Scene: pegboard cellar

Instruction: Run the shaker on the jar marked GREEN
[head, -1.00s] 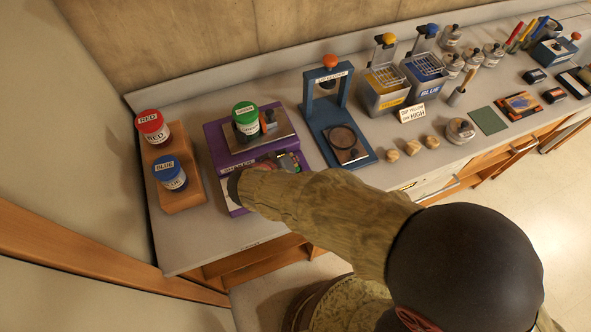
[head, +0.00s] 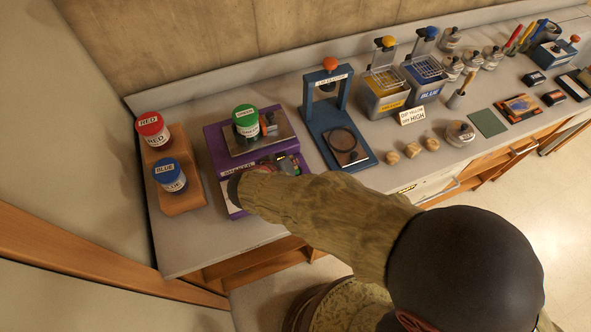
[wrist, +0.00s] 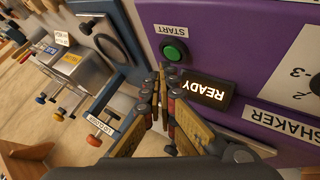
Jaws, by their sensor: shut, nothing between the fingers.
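The jar marked GREEN (head: 246,124), with a green lid, stands upright on the metal plate of the purple shaker (head: 214,142). In the wrist view the shaker's front panel (wrist: 216,40) shows a green START button (wrist: 174,51), a lit display reading READY (wrist: 203,90) and part of a dial at the right edge. My gripper (wrist: 164,78) is shut and empty. Its fingertips are in front of the panel, just below the START button in the picture and left of the display. I cannot tell whether they touch the panel. In the head view my arm hides part of the shaker's front.
Jars marked RED (head: 152,130) and BLUE (head: 169,176) stand on a wooden rack (head: 183,199) left of the shaker. A blue press-like stand (head: 327,120) is close on the right. Yellow and blue tubs (head: 388,98), a small sign and wooden knobs lie further right.

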